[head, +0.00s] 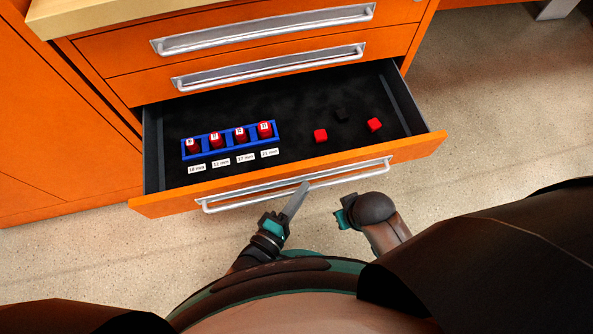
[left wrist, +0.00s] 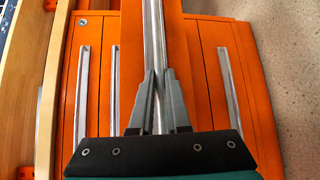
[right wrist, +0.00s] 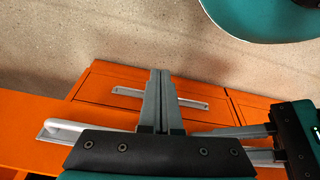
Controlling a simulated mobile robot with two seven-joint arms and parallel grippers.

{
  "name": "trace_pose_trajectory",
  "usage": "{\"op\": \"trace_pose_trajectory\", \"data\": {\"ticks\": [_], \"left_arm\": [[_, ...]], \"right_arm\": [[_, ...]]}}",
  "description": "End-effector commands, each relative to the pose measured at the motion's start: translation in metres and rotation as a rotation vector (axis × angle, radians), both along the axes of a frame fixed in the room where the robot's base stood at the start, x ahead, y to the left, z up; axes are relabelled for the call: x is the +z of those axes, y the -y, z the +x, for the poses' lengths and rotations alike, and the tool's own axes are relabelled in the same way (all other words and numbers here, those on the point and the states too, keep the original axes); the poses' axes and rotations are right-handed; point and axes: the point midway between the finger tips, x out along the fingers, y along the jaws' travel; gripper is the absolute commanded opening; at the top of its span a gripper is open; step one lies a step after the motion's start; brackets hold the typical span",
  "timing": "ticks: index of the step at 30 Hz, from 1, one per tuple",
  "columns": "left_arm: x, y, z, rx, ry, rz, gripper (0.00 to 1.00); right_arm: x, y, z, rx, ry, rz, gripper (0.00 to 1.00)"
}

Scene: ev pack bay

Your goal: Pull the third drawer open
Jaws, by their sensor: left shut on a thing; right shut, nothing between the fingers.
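The third drawer (head: 420,147) is orange and stands pulled out, its black-lined inside showing in the head view. Its silver bar handle (head: 350,174) runs along the front and also shows in the left wrist view (left wrist: 153,28). My left gripper (head: 303,188) is shut on this handle, with its grey fingers on both sides of the bar in the left wrist view (left wrist: 156,76). My right gripper (right wrist: 160,75) is shut and empty in the right wrist view, apart from the handle. In the head view its fingers are mostly hidden behind its wrist.
Two shut drawers (head: 235,80) are above. A wooden worktop (head: 90,15) edges the cabinet. The floor at right is clear.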

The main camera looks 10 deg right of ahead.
Motion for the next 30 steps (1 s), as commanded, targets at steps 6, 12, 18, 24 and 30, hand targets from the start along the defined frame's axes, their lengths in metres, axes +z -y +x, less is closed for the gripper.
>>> {"op": "trace_pose_trajectory", "data": {"ticks": [6, 12, 18, 24, 30], "left_arm": [[0.0, 0.0, -0.02, 0.001, -0.002, 0.001, 0.0], [-0.001, 0.0, -0.026, 0.0, 0.0, 0.001, 0.0], [-0.001, 0.0, -0.026, 0.0, 0.0, 0.001, 0.0], [-0.001, 0.0, -0.025, 0.0, -0.001, 0.001, 0.27], [0.0, 0.001, -0.025, 0.0, -0.001, 0.001, 0.44]], "right_arm": [[-0.007, 0.001, -0.005, 0.001, -0.012, -0.001, 0.0], [-0.01, 0.001, -0.006, 0.001, -0.015, -0.002, 0.0], [-0.01, 0.001, -0.006, 0.001, -0.015, -0.002, 0.0], [-0.01, 0.001, -0.006, 0.001, -0.015, -0.002, 0.0], [-0.01, 0.001, -0.006, 0.001, -0.015, -0.002, 0.0]]}}
